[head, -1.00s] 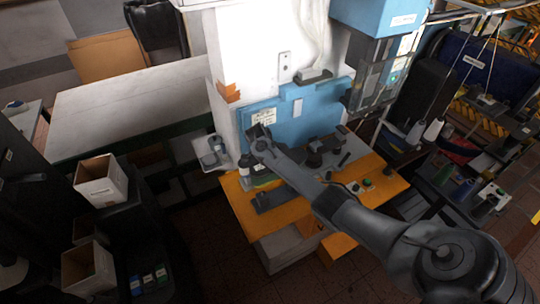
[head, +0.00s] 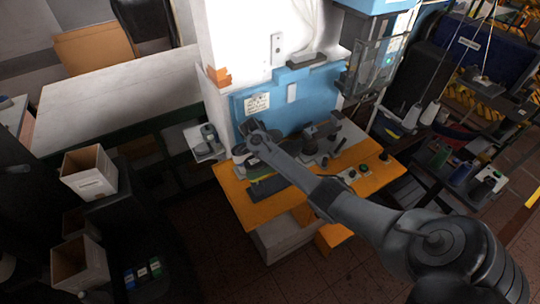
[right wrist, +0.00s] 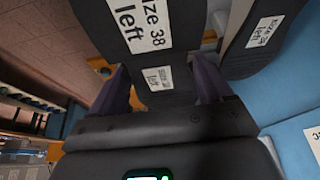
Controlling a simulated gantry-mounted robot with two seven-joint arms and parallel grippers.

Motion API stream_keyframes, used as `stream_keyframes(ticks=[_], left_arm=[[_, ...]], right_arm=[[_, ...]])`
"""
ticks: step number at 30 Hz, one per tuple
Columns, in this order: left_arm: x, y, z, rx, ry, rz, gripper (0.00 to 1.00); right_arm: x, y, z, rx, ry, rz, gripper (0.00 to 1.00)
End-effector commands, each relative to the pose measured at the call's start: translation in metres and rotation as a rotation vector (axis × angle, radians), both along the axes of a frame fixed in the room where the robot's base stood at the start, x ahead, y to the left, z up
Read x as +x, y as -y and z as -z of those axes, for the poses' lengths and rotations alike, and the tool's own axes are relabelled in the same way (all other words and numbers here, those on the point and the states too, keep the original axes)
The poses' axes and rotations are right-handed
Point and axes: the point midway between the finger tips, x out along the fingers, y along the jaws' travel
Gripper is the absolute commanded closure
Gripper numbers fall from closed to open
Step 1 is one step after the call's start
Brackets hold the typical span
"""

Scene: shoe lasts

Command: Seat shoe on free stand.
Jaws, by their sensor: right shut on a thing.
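My right arm reaches in from the right in the head view, over the orange worktable (head: 236,206). Its gripper is near the table's back left, small and partly hidden by the wrist. In the right wrist view my right gripper (right wrist: 160,88) is shut on a black shoe piece (right wrist: 152,58), with a finger on each side. That piece carries white labels, the larger reading "size 38 left". A second dark piece (right wrist: 234,60) with a similar "size 38 left" label is close by at right. I cannot tell which stand is free. My left gripper is out of view.
A white machine with a blue panel (head: 315,88) rises behind the worktable. A dark flat block (head: 268,187) lies on the table, and dark fittings (head: 322,131) stand at its back. A small white shelf (head: 203,151) holds a grey device (head: 209,133) at left.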

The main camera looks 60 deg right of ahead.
Motion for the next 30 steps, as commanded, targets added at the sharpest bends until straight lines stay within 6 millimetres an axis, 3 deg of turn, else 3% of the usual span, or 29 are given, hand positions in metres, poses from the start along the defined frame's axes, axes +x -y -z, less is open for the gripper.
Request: stream_keyframes(ticks=[18,30], left_arm=[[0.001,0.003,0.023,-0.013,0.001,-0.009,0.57],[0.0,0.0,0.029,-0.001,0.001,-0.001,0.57]], right_arm=[[0.001,0.001,0.035,0.0,0.005,-0.002,0.87],[0.001,0.001,0.045,0.0,0.006,-0.001,0.87]])
